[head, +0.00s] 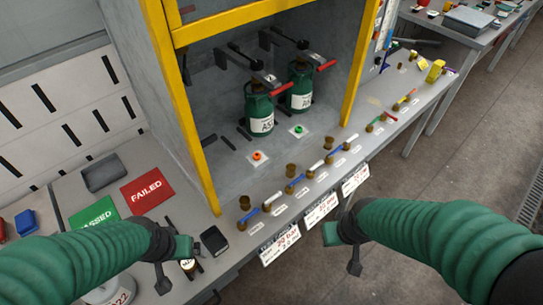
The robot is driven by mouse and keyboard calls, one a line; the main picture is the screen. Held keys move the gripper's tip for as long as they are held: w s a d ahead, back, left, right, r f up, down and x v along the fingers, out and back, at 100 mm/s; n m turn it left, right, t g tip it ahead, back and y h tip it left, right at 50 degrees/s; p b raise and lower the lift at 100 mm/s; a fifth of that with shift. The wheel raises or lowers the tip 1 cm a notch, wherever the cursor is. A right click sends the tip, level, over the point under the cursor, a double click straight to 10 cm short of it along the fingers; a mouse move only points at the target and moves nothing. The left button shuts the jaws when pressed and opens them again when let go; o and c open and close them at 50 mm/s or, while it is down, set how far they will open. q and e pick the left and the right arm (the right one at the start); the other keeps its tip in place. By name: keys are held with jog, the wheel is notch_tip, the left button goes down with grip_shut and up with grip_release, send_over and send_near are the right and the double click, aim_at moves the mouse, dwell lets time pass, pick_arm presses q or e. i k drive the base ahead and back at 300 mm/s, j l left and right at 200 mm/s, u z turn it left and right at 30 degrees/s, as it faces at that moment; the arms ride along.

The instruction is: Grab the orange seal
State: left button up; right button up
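A small orange seal (257,156) sits on a pale square pad on the grey bench, inside the yellow-framed bay. A similar green seal (298,129) sits on its own pad to the right and farther back. My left gripper (174,268) is low at the left, over the front of the bench, with its fingers apart and nothing visible between them. My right gripper (342,251) is in front of the bench edge, right of the hanging labels, also with fingers apart and empty. Both are well short of the orange seal.
Two green cylinders (259,115) stand behind the seals under red-handled clamps. A row of brass fittings and coloured-handled tools (297,184) lies along the front edge. Yellow posts (357,65) flank the bay. Red FAILED (147,190) and green PASSED (95,212) mats lie left.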

aim_at(256, 156)
jog(key=u, duration=1.05)
jog(key=l+u, duration=0.4)
jog(key=k+l+u, duration=0.15)
jog(key=l+u, duration=0.3)
jog(key=k+l+u, duration=0.2)
jog(key=l+u, duration=0.2)
jog(key=k+l+u, duration=0.2)
jog(key=u, duration=0.2)
jog(key=k+l+u, duration=0.1)
jog(key=k+l, duration=0.75)
